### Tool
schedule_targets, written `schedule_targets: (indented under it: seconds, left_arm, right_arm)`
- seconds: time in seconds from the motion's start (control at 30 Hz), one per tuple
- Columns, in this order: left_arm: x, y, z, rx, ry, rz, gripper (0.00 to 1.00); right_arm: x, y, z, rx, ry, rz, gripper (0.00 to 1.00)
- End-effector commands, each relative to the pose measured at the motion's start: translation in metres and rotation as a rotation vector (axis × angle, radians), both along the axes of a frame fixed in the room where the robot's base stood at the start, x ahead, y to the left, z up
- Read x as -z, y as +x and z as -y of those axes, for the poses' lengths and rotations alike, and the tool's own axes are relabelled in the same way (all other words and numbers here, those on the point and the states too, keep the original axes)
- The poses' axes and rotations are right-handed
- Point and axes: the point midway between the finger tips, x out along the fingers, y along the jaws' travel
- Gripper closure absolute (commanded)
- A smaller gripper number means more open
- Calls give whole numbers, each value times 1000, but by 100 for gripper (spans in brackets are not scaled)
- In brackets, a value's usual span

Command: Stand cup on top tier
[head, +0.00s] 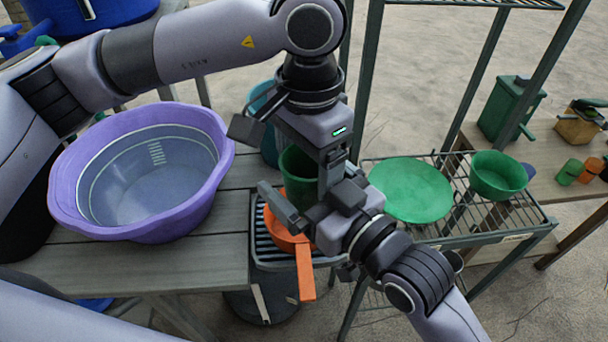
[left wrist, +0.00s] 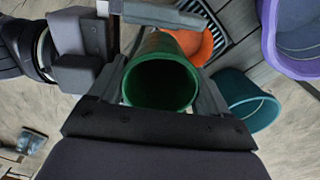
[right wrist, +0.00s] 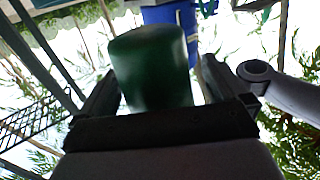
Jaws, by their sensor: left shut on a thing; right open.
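The green cup (head: 297,167) is held off the table, above the orange pan, partly hidden by my grippers. My left gripper (head: 292,150) is shut on it from above; the left wrist view shows the cup's open mouth (left wrist: 160,84) between the fingers. My right gripper (head: 305,192) comes in from the lower right and is open, its fingers on either side of the cup. The right wrist view shows the cup's wall (right wrist: 150,70) between those fingers; contact is unclear. A wire shelf (head: 490,3) shows at the top edge, above the lower rack tier (head: 465,225).
A green plate (head: 410,190) and green bowl (head: 498,175) occupy the lower tier. An orange pan (head: 288,235) sits in a dark drainer below the cup. A purple basin (head: 65,185) stands left, and a teal cup (head: 263,105) behind. Rack posts rise right of my grippers.

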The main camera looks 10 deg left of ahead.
Motion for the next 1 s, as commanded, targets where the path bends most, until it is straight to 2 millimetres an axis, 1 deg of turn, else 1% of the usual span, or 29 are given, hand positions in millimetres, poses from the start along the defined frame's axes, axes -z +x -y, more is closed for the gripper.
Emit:
schedule_targets:
  seconds: [0.2,0.23,0.27,0.3,0.37,0.4,0.43,0.47,0.5,0.53,0.9,1.0]
  left_arm:
    - [0,0,0,0,0,0,53]
    - [0,0,0,0,0,0,53]
    - [0,0,0,0,0,0,53]
    - [0,0,0,0,0,0,53]
    - [0,0,0,0,-1,1,53]
    - [0,0,0,0,-1,1,53]
    - [0,0,0,0,-1,1,53]
    - [0,0,0,0,-1,2,19]
    - [0,0,0,0,-1,2,6]
    - [0,0,0,0,-1,2,0]
    - [0,-2,2,6,-4,-2,0]
    - [-4,-2,3,7,-6,-2,0]
  right_arm:
    - [0,0,0,0,0,0,0]
    - [0,0,0,0,0,0,7]
    - [0,0,0,0,0,0,17]
    - [0,0,0,0,0,0,30]
    - [0,0,0,0,0,0,49]
    - [0,0,0,-1,1,1,57]
    - [0,0,0,-1,1,0,57]
    - [-1,0,0,-1,1,0,57]
    - [-1,-1,0,-2,2,0,57]
    - [-1,-1,0,-2,2,0,57]
    - [-1,0,-1,-1,1,0,57]
    - [0,0,-1,-1,1,1,57]
